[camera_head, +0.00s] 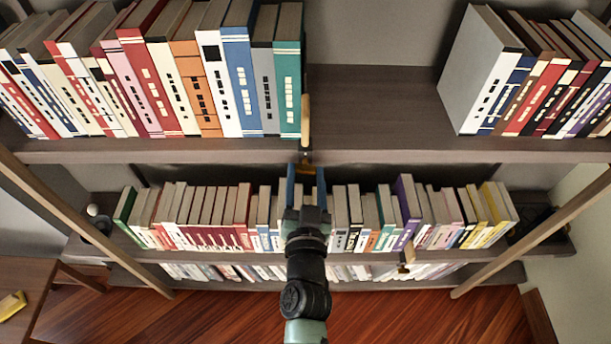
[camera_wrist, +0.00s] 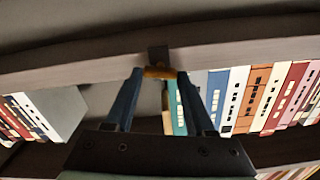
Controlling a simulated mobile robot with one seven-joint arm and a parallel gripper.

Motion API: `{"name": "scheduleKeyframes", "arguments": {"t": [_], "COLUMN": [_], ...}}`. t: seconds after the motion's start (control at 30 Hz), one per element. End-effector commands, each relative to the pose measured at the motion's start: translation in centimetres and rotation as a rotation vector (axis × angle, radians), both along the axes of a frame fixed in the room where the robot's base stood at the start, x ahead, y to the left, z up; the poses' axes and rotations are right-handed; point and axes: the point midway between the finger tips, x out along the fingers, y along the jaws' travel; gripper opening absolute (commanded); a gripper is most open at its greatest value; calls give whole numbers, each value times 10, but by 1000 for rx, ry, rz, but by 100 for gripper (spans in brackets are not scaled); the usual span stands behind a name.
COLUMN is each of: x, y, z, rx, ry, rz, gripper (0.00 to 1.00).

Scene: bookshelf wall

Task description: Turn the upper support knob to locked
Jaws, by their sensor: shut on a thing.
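In the wrist view the knob (camera_wrist: 160,73) is a short yellow bar lying roughly crosswise under a dark bracket (camera_wrist: 158,55). My gripper (camera_head: 305,168) reaches up to it with two blue fingers. In the wrist view the fingertips (camera_wrist: 160,76) are at the two ends of the bar, shut on it. A tan upright support (camera_head: 305,120) stands above the knob against the teal book. Any lock marking is too small to read.
The upper shelf (camera_head: 370,108) has a row of books at left, another at right, and bare room between. A lower row of books (camera_head: 200,215) is behind my gripper. Another small knob (camera_head: 404,269) is on the lower shelf edge. Slanted wooden bars (camera_head: 535,235) flank both sides.

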Motion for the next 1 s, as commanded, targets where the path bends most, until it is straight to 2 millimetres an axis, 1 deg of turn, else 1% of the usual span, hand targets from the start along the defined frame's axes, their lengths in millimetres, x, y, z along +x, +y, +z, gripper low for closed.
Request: {"name": "scheduleKeyframes", "arguments": {"t": [0.3, 0.6, 0.8, 1.0], "x": [0, 0, 0, 0], "y": [-1, -2, -2, -2], "z": [-1, -1, -1, -2], "rx": [298, 544, 655, 718], "ry": [0, 0, 0, 0], "rz": [0, 0, 0, 0], "gripper": [0, 0, 0, 0]}}
